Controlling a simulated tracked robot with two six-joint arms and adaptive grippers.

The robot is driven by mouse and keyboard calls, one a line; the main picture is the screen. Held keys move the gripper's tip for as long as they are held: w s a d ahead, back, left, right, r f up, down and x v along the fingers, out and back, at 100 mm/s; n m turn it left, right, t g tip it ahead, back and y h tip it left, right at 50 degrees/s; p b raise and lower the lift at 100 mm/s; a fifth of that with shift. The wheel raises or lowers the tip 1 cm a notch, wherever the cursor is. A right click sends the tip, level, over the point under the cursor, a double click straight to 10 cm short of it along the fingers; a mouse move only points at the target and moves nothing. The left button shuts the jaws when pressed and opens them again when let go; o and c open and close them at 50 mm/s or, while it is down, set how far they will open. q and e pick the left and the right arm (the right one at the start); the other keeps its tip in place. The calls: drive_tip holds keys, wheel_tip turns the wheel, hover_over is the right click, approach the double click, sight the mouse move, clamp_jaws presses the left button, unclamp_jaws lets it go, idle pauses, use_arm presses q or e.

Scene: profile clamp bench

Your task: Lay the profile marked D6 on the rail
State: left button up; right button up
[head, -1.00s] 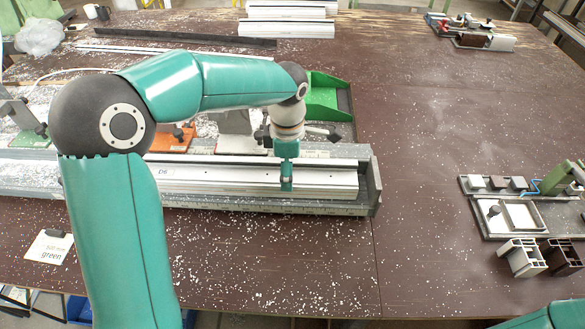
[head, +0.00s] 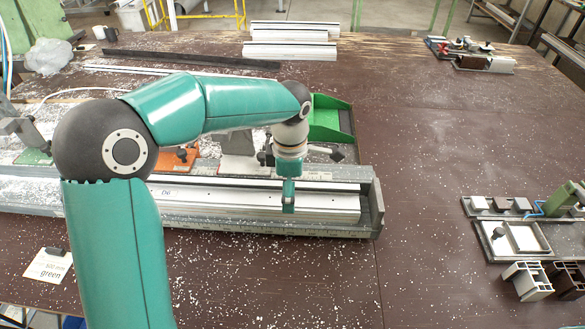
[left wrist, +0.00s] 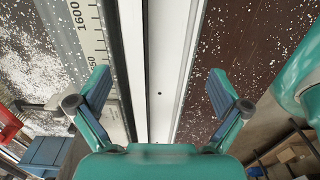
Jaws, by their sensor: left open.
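A long white profile (head: 235,202) lies lengthwise along the grey rail (head: 300,231), near the rail's right end stop (head: 374,205). A small label on the profile's left part seems to read D6. My left gripper (head: 288,198) is at the profile's right half. In the left wrist view the gripper (left wrist: 160,90) is open, one finger on each side of the profile (left wrist: 168,60). It shows gaps between the fingers and the profile, with nothing gripped. My forearm hides part of the rail's left side. My right gripper is not in view.
Several white profiles (head: 290,41) lie at the back. A green bin (head: 328,118) stands behind the rail. A small fixture (head: 515,238) and short profile pieces (head: 528,280) lie at the right.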

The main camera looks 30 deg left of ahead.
use_arm(q)
wheel_tip(320, 180, up, 11)
idle(0.3)
